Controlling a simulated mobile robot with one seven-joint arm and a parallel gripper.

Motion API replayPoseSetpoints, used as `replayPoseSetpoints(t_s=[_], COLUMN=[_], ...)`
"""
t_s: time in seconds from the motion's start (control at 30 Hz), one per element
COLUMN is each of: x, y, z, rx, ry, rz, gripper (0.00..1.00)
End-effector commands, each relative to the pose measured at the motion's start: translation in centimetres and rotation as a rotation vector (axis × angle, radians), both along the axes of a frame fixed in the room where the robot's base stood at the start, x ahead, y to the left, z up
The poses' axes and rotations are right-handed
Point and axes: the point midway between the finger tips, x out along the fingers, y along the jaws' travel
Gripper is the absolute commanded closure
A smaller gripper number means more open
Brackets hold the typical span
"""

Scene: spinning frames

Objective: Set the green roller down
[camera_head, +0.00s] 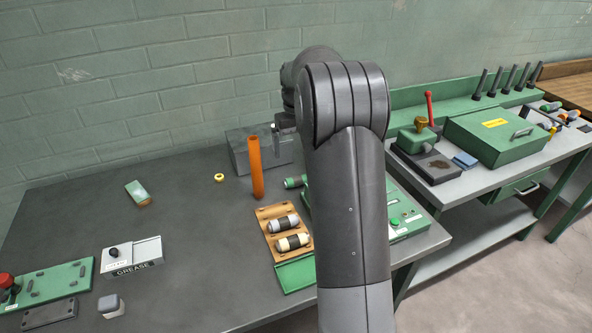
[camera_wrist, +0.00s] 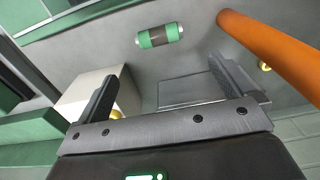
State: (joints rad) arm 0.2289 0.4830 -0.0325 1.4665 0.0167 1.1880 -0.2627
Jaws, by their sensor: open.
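The green roller (camera_wrist: 159,36) lies on its side on the grey bench in the wrist view. It has green ends, a dark middle band and pale end caps. In the head view one end of the green roller (camera_head: 293,182) shows right of the orange tube; my arm hides the rest. My gripper (camera_wrist: 165,85) is open in the wrist view. Its fingers are apart with nothing between them, and the roller lies clear beyond the fingertips. My fingers are hidden in the head view.
An orange tube (camera_head: 255,170) stands upright close to the roller, before a grey block (camera_head: 239,152). A wooden tray (camera_head: 265,213) holds a grey-and-black roller (camera_head: 284,223) and a cream-and-black roller (camera_head: 293,242). A green-edged fixture (camera_head: 401,218) is partly behind my arm. The bench's middle left is mostly clear.

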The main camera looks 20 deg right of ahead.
Motion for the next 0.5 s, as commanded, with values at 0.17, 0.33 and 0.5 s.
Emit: replayPoseSetpoints(t_s=[0.17, 0.33, 0.5], x=[-2.5, -7.1, -12.2], y=[2.0, 5.0, 7.7], z=[3.3, 7.2, 10.0], rx=[-0.007, -0.016, -0.021], ry=[-0.044, -0.112, -0.181], rz=[0.001, 0.001, 0.001], gripper=[0.01, 0.01, 0.01])
